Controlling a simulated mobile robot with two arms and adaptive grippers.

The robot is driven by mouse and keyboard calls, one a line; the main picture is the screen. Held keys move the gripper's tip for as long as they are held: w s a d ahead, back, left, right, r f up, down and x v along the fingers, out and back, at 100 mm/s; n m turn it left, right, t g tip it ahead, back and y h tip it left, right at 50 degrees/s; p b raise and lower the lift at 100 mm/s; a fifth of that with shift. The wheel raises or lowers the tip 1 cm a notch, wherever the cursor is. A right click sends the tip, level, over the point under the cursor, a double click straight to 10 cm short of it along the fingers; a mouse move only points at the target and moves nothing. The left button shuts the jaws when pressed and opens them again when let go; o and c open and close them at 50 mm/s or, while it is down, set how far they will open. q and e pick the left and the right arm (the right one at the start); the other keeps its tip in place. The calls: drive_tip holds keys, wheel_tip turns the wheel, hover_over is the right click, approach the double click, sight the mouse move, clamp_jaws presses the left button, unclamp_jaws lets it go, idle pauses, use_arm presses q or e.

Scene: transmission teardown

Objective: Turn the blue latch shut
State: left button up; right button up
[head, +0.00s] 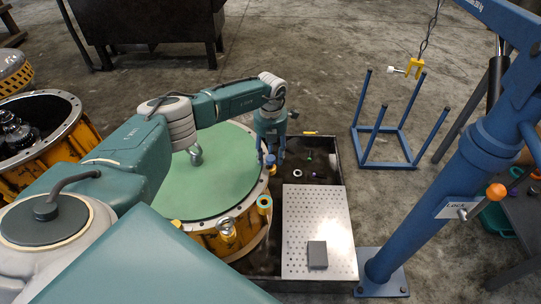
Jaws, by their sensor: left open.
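My left gripper (271,160) reaches over from the left and points down at the right rim of the large round housing with the green top (215,180). Its fingers are apart. A small blue part shows at its fingertips, partly hidden; I cannot tell whether it is touched. I cannot tell for sure which blue piece is the latch. My right gripper is not in view.
A dark tray (347,205) right of the housing holds a perforated plate (318,225) with a grey block (317,254). A blue hoist post (440,195) with a lever and orange knob (496,191) stands at right. A blue peg stand (385,162) is behind. Open floor lies beyond.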

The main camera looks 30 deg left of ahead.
sight(271, 158)
use_arm(q)
wheel_tip(271, 158, up, 11)
drive_tip(key=shift+r, duration=0.2)
idle(0.6)
